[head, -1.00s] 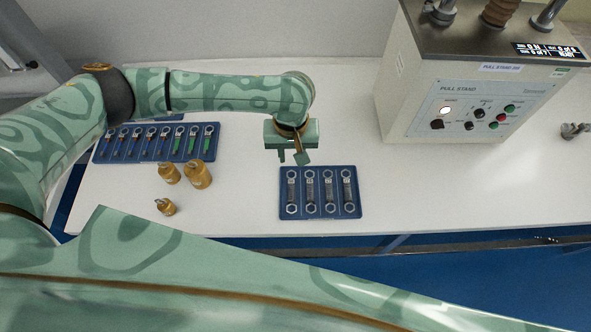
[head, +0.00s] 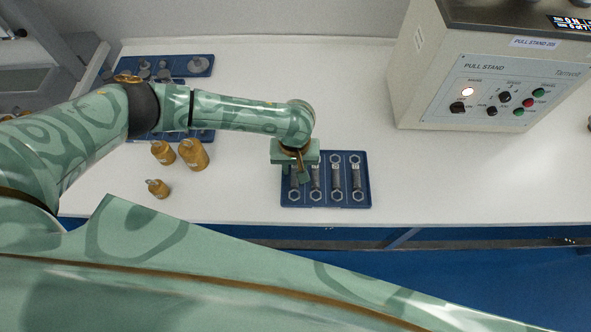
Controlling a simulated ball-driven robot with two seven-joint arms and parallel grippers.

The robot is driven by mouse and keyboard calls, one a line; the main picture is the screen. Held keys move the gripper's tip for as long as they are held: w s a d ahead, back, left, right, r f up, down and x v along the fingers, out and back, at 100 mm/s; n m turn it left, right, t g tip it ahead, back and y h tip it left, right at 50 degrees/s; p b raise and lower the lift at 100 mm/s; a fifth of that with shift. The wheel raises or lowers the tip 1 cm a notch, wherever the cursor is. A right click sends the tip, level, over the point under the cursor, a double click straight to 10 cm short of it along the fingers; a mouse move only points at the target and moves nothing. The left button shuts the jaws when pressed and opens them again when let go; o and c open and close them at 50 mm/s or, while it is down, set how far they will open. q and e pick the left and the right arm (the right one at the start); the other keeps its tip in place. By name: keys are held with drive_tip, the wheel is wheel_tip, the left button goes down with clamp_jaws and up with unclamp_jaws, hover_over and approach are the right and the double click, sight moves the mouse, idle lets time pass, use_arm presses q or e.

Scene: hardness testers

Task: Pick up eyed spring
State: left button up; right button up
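Several grey eyed springs, each with a ring at both ends, lie side by side in a blue tray (head: 362,199) near the table's front edge. The rightmost eyed spring (head: 356,178) and the one to its left (head: 337,178) show clearly. My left gripper (head: 299,178) points down over the left part of the tray and partly covers the leftmost eyed spring (head: 293,194). Its fingers look apart, but whether they touch a spring cannot be told. My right gripper is not in view.
Brass weights (head: 192,154) stand on the table to the left. A second blue tray with grey pieces (head: 200,66) lies at the back left. The pull stand (head: 480,75) stands at the right. White table (head: 260,75) is clear behind the springs' tray.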

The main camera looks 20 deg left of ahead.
use_arm(q)
drive_tip(key=shift+f, duration=0.15)
clamp_jaws()
